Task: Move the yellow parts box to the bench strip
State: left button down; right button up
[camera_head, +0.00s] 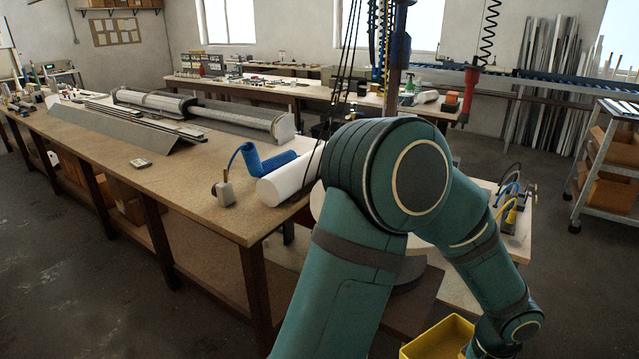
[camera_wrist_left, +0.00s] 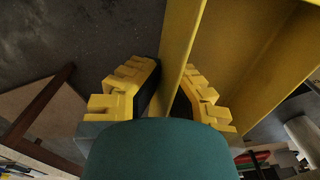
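The yellow parts box (camera_head: 438,341) shows at the bottom edge of the head view, partly cut off. It lies next to the wrist end of my green arm. In the left wrist view, the wall of the box (camera_wrist_left: 179,45) runs between the two yellow fingers of my left gripper (camera_wrist_left: 170,88). The fingers are closed against both sides of this wall. In the head view the left gripper's fingers are out of sight. The long wooden bench (camera_head: 190,172) stands on the left. No separately marked strip is clear on it. My right gripper is not in view.
On the bench are a white roll (camera_head: 286,181), a blue hose (camera_head: 262,162), a small grey weight-like piece (camera_head: 225,191) and long metal profiles (camera_head: 125,128). The front of the bench is mostly bare. A shelf cart (camera_head: 606,170) stands at the right.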

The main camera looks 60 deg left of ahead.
aim_at(178, 182)
jog(key=u, duration=0.45)
jog(key=j+u, duration=0.1)
jog(key=u, duration=1.25)
jog(key=i+u, duration=0.1)
jog(key=u, duration=0.8)
jog(key=i+j+u, duration=0.1)
jog(key=i+u, duration=1.05)
jog(key=i, duration=1)
jog(key=i+j+z, duration=0.1)
jog(key=i+z, duration=0.3)
jog(key=i, duration=0.85)
jog(key=i+z, duration=0.1)
jog(key=z, duration=0.3)
jog(key=i+z, duration=0.1)
jog(key=z, duration=0.3)
jog(key=i+j+z, duration=0.1)
jog(key=z, duration=2.15)
